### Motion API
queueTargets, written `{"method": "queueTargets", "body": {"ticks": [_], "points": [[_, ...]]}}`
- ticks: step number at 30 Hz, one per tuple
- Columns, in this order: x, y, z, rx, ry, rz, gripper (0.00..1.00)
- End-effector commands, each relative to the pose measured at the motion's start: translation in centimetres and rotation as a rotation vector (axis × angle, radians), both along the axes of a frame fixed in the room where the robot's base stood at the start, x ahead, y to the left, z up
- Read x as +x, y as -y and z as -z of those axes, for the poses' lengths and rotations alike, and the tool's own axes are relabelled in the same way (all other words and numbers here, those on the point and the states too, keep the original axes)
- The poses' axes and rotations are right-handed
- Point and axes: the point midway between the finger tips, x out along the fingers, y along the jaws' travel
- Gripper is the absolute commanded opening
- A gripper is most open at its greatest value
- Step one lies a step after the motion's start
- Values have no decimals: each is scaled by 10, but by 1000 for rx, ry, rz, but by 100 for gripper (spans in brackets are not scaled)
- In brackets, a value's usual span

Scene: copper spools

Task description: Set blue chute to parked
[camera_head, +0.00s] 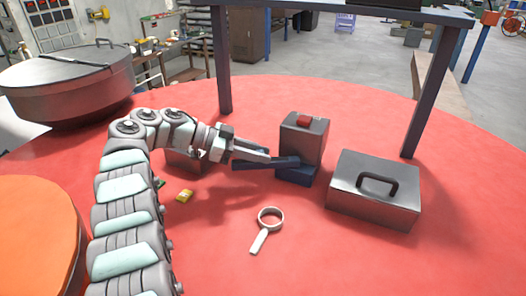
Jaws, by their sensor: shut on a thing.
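The dark blue chute (252,165) is a low bar lying beside a grey metal block (303,140) with a red piece on its top. A dark blue base (297,177) shows under the block, and the bar runs left from it. My gripper (266,158) reaches in from the left and is shut on the bar near the block. The fingers hide part of the bar, so the exact grip is hard to see. No marking for a parked position is readable.
A grey box with a black handle (372,190) stands to the right. A magnifying glass (269,218) and a small yellow item (185,196) lie in front. A metal box (185,162) is partly behind my arm. Dark posts (222,70) frame the back. The red tabletop's (330,260) front is clear.

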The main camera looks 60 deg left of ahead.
Motion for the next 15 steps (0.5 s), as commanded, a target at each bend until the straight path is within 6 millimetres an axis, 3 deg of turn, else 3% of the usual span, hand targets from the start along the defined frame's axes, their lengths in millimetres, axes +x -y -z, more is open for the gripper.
{"method": "queueTargets", "body": {"ticks": [4, 5, 12, 15], "points": [[0, -1, 2, 0, -2, -3, 0], [0, -1, 2, 0, -2, -3, 22], [0, 0, 2, 0, -2, -2, 42], [0, 0, 2, 0, -2, -2, 44]]}}
